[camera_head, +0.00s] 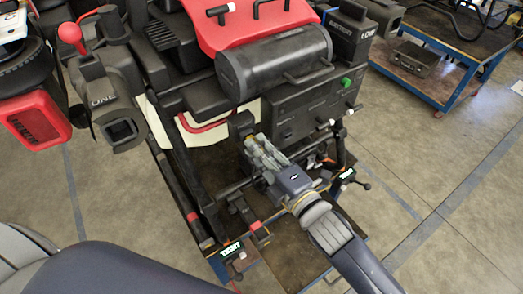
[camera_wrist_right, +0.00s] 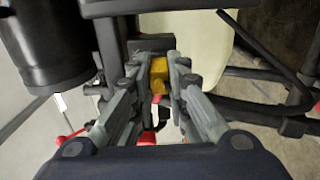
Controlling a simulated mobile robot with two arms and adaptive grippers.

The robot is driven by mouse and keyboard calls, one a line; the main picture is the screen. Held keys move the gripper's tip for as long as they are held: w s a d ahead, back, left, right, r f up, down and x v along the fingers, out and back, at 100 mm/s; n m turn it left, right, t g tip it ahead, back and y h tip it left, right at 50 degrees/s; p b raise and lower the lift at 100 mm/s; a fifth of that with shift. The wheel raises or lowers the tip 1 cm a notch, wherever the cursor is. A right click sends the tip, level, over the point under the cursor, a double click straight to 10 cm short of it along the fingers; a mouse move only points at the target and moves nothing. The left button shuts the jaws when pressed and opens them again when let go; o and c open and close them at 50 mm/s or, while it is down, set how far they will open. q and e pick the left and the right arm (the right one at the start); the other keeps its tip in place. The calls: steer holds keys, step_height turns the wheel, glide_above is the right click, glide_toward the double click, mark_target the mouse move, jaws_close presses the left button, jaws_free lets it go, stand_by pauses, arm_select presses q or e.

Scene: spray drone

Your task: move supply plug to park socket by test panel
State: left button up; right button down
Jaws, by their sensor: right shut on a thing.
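My right gripper (camera_head: 254,146) reaches in from the lower right to the front of the machine. It is shut on a yellow plug (camera_wrist_right: 159,74), which sits between the fingertips in the wrist view. In the head view the fingers mostly hide the plug. A dark socket block (camera_head: 241,123) is directly at the fingertips, and it also shows behind the plug in the wrist view (camera_wrist_right: 151,44). I cannot tell whether the plug is seated in it. A dark panel (camera_head: 300,108) with a green knob is to the right of the gripper; I cannot tell whether it is the test panel. My left gripper is not in view.
A black cylinder (camera_head: 275,62) overhangs above the gripper. A pale tank (camera_head: 200,125) and dark frame bars (camera_head: 185,190) are to the left. A red-knobbed lever (camera_head: 70,35) stands at far left. A blue cart (camera_head: 440,50) is at right, with open floor (camera_head: 420,150) before it.

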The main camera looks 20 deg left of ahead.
steer(key=shift+w+a, duration=0.35)
steer(key=shift+a, duration=0.1)
steer(key=c, duration=1.5)
jaws_free()
steer(key=shift+s+d, duration=0.1)
steer(key=shift+d, duration=0.05)
steer(key=v, duration=1.1)
steer(key=shift+s+d, duration=0.2)
steer(key=shift+s, duration=0.05)
